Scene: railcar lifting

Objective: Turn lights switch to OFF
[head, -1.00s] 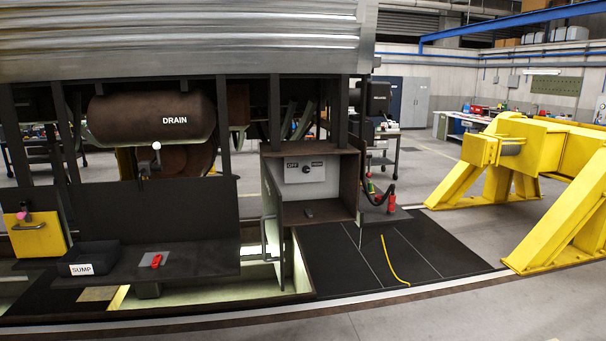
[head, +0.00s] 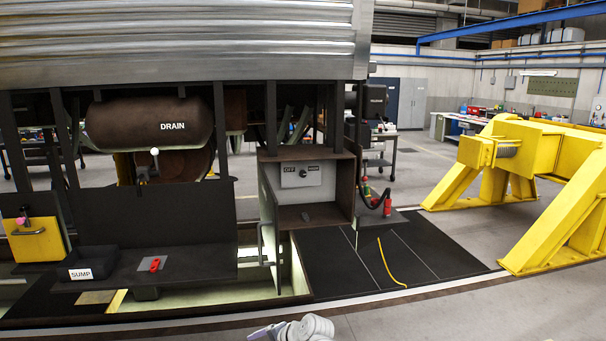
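The lights switch (head: 303,174) is a small dark knob in the middle of a light grey panel (head: 289,182). The panel is on the back wall of an open brown-framed box (head: 322,218) under the railcar. An OFF label is to the left of the knob and another small label to its right. The knob's exact setting is too small to tell. A white rounded part of one of my arms shows at the bottom edge, well below the box and apart from it. Neither gripper's fingers can be made out.
Red connectors (head: 387,206) and a dark hose hang right of the box. A yellow hose (head: 388,262) lies on the black floor plate. A shelf (head: 200,262) with a red-handled valve (head: 154,265) is at left. A yellow buffer stop (head: 540,150) stands right. Grey floor in front is open.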

